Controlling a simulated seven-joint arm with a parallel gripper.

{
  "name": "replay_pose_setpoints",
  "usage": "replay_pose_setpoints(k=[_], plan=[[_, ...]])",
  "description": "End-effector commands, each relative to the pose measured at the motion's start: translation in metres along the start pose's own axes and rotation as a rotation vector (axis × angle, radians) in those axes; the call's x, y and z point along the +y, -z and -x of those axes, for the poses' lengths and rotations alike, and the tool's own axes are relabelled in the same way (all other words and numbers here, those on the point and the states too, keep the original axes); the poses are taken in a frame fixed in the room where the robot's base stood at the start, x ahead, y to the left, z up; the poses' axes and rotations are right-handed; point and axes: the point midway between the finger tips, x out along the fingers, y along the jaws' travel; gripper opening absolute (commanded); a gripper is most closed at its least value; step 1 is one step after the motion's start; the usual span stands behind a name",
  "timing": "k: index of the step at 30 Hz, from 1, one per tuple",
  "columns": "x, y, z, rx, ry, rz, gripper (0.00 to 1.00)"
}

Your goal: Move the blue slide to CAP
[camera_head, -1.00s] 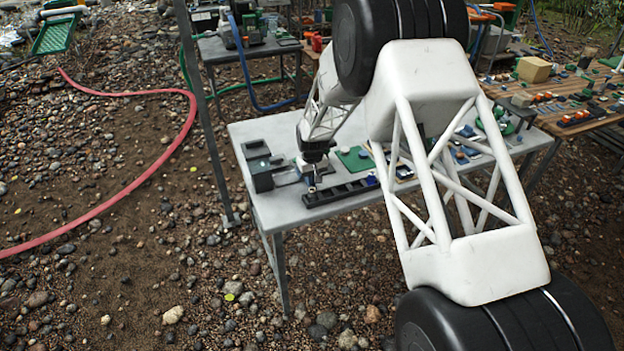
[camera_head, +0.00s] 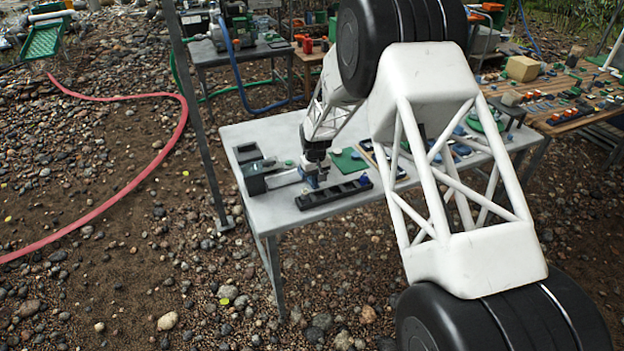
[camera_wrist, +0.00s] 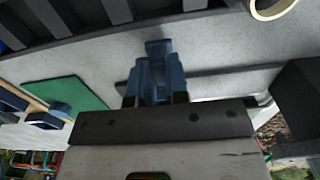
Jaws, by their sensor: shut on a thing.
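My gripper (camera_head: 314,180) points down at the left part of the grey table, just behind a black slotted tray. In the wrist view, my gripper (camera_wrist: 155,98) is shut on a blue piece, which I take to be the blue slide (camera_wrist: 158,62). Its jaws and the blue piece overlap, so the grip is partly hidden. A flat grey strip (camera_wrist: 215,83) runs to the right beside the slide. In the head view a pale strip (camera_head: 284,178) lies between a dark box (camera_head: 255,183) and my gripper. No CAP lettering is readable.
The black slotted tray (camera_head: 334,194) lies close in front of my gripper and fills the top left of the wrist view. A green mat (camera_head: 347,161) lies behind to the right. A pale ring (camera_wrist: 272,8) shows at the wrist view's upper right.

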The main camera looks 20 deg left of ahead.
Motion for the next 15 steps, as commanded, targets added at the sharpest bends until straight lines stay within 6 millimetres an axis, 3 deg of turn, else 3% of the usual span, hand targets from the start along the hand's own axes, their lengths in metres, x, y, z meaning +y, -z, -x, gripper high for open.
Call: replay_pose_setpoints(k=[15], plan=[[0.023,0.000,0.000,0.001,0.000,0.000,0.01]])
